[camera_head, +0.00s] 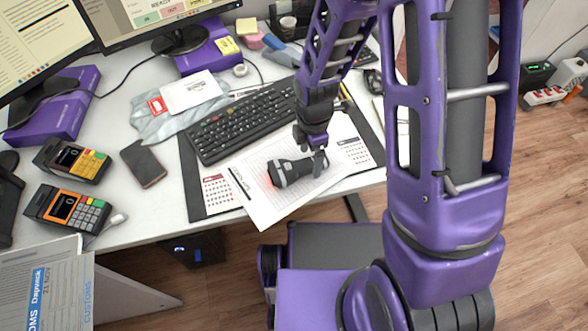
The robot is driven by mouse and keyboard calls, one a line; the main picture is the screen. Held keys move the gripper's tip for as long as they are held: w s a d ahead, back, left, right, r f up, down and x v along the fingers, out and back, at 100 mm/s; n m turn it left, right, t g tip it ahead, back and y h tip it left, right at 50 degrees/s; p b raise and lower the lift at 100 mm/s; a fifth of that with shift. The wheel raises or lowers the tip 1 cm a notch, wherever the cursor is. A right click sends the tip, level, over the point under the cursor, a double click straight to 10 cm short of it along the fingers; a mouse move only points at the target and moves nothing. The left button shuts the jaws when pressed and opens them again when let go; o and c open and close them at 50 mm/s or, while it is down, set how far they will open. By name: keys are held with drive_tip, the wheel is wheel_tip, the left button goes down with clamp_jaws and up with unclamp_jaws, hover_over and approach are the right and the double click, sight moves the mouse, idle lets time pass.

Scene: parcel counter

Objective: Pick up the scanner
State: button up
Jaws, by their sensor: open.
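The scanner (290,172) is a dark grey and black handheld device with a lighter band. It lies on white papers near the front edge of the desk, and a faint red glow shows on the paper at its left end. My gripper (319,160) is at the scanner's right end, pointing down, with its fingers open. The fingers overlap that end in this view, and I cannot tell whether they touch it. The scanner's right end is partly hidden by the gripper.
A black keyboard (238,127) lies just behind the papers (262,205) on a dark desk mat. Two card terminals (72,160) and a dark wallet-like item (143,163) are at left. Monitors stand on purple boxes (209,50) at the back. A mouse (372,79) is at right.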

drive_tip(key=shift+f, duration=0.9)
clamp_jaws()
